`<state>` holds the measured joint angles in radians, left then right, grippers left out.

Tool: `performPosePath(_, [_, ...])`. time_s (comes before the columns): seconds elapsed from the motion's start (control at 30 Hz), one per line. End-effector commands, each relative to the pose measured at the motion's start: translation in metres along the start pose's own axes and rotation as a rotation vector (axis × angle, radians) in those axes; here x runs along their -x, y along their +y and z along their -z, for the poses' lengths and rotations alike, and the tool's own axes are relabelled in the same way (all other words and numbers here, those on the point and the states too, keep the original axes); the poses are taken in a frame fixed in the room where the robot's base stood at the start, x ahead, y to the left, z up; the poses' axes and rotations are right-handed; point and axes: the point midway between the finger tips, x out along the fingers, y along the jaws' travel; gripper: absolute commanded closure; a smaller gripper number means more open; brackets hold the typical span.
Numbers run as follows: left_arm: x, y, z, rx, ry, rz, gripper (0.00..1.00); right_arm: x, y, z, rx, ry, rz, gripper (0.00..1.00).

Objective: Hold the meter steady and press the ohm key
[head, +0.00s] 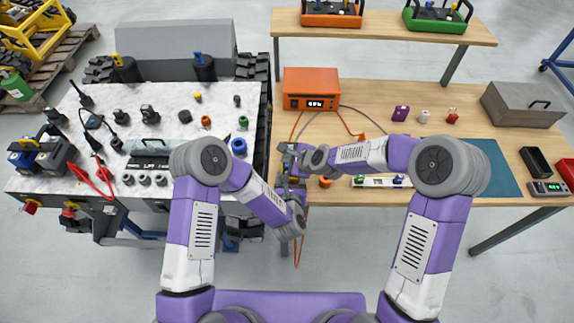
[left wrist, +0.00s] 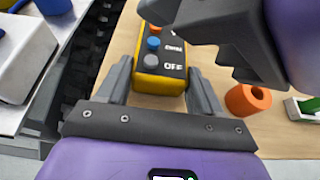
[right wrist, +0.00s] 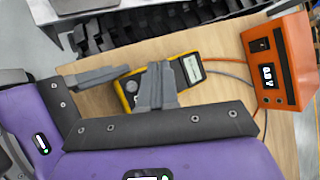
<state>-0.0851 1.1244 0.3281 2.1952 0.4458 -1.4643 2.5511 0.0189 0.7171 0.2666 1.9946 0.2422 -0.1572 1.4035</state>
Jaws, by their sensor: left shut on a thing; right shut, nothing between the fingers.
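The yellow-and-black meter (left wrist: 165,84) lies on the wooden table between the fingers of my left gripper (left wrist: 158,67), which is shut on its sides. Its orange, blue (left wrist: 153,43) and grey round keys show, with an OFF label by the grey one. The label by the blue key is too small to read surely. My right gripper (right wrist: 154,67) is shut and empty, with its fingertips over the meter. It hides the meter's far end in the left wrist view; I cannot tell whether it touches a key. The meter's screen (right wrist: 192,68) shows in the right wrist view.
An orange power box (head: 311,88) with a lit display stands behind, with leads running from it. The marble-topped carrier (head: 170,110) is close on the left.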

Motion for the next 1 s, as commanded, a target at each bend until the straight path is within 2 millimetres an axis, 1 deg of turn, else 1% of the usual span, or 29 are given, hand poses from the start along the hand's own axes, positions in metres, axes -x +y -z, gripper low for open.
performPosePath(0.03, [0.000,0.000,-0.001,0.001,-0.002,0.000,0.79,0.004,-0.004,-0.003,0.003,-0.001,0.003,1.00])
performPosePath(0.3, [0.000,0.000,-0.001,0.001,-0.002,0.000,0.79,0.023,-0.018,-0.017,0.003,-0.001,0.004,1.00])
performPosePath(0.43, [0.000,0.000,-0.001,0.001,-0.002,0.000,0.79,0.029,-0.022,-0.021,0.001,-0.001,0.003,1.00])
performPosePath(1.0, [0.000,0.000,-0.001,0.001,-0.002,0.000,0.79,0.031,-0.022,-0.022,0.000,-0.001,0.001,1.00])
